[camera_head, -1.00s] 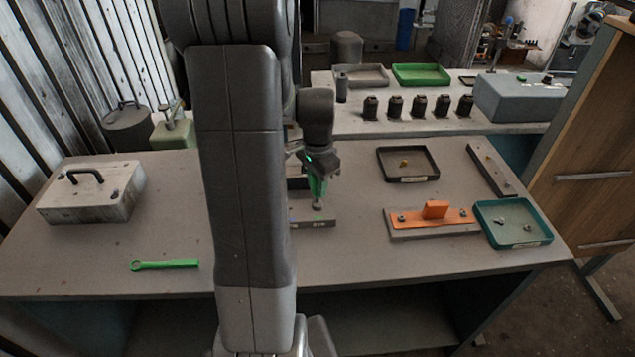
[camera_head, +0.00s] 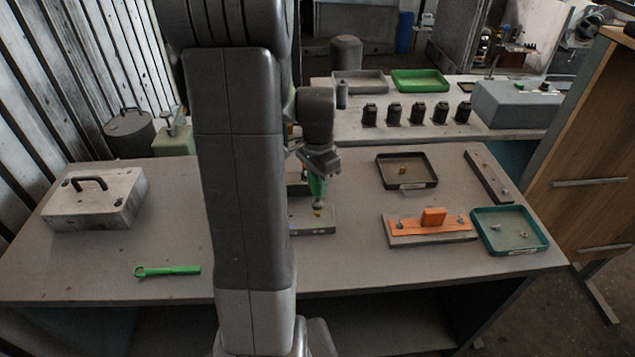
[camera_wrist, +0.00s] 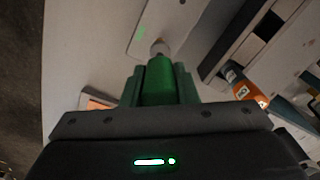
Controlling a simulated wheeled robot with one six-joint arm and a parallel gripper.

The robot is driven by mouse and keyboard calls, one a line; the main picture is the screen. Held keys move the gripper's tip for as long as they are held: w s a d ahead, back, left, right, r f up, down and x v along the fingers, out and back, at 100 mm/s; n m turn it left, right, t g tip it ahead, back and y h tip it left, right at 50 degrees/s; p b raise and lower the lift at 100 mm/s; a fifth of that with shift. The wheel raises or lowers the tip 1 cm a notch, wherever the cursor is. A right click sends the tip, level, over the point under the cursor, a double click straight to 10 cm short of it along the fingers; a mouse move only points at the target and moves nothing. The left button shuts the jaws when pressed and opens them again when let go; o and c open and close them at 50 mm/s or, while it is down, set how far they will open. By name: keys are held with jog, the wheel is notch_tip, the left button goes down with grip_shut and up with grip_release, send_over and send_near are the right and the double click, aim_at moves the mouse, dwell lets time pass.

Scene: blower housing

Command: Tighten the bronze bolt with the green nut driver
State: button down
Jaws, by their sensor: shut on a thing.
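My gripper (camera_head: 320,160) is shut on the green nut driver (camera_head: 318,186) and holds it upright, tip down, over a grey plate (camera_head: 326,226) on the table. A small bronze bolt (camera_head: 318,212) shows on the plate just below the driver's tip, and a slight gap seems to lie between them. The wrist view shows the green handle (camera_wrist: 158,82) between the jaws and its pale socket end over the light plate (camera_wrist: 150,22). My arm covers the left part of the plate in the head view.
A green wrench (camera_head: 168,271) and a lidded metal box (camera_head: 95,200) lie left. At right are a black tray (camera_head: 431,184), an orange part (camera_head: 432,217) on a plate, a teal tray (camera_head: 545,243) and a narrow grey bar (camera_head: 497,188). The front right tabletop is clear.

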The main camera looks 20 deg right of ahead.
jog(key=shift+r+p, duration=1.95)
jog(key=shift+r, duration=0.65)
jog(key=shift+f, duration=0.1)
